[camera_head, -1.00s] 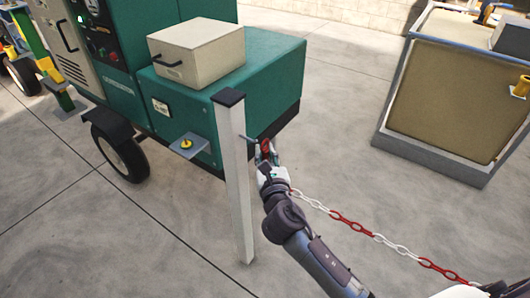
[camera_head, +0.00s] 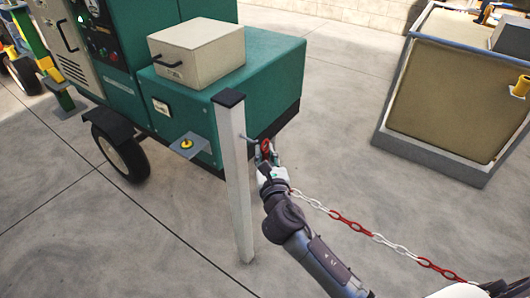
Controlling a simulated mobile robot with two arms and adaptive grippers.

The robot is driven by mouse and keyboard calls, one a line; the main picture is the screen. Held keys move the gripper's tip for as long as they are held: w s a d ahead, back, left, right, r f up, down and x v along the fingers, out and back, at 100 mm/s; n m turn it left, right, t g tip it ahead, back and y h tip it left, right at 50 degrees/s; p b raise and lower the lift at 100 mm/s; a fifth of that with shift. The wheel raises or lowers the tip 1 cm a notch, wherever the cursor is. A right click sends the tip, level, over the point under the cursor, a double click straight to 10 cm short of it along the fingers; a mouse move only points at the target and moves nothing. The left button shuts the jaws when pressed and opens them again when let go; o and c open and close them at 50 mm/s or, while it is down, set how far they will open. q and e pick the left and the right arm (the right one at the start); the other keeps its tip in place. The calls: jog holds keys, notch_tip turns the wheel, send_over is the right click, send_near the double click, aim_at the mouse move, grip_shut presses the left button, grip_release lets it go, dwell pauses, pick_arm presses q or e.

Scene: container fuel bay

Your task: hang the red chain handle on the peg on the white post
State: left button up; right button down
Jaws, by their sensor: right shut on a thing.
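The white post (camera_head: 238,185) with a dark cap stands upright on the concrete at the middle. A small grey peg (camera_head: 250,140) sticks out from its right side near the top. My right gripper (camera_head: 265,153) is shut on the red chain handle (camera_head: 265,146), just right of the post and close to the peg's tip. Whether the handle touches the peg or is around it, I cannot tell. The red and white chain (camera_head: 352,224) runs from the gripper down to the lower right. My left gripper is not in view.
A green generator trailer (camera_head: 262,75) with a beige box (camera_head: 197,53) on top stands behind the post. A grey-edged bin (camera_head: 455,100) stands at the right. Concrete floor between them is clear.

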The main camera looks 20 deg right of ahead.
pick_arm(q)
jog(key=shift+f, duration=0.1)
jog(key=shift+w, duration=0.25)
pick_arm(e)
jog(key=shift+w+a, duration=0.1)
jog(key=shift+w, duration=0.1)
jog(key=shift+w+a, duration=0.1)
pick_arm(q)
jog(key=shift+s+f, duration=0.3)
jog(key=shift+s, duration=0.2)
pick_arm(e)
jog(key=shift+w+a, duration=0.3)
jog(key=shift+w, duration=0.05)
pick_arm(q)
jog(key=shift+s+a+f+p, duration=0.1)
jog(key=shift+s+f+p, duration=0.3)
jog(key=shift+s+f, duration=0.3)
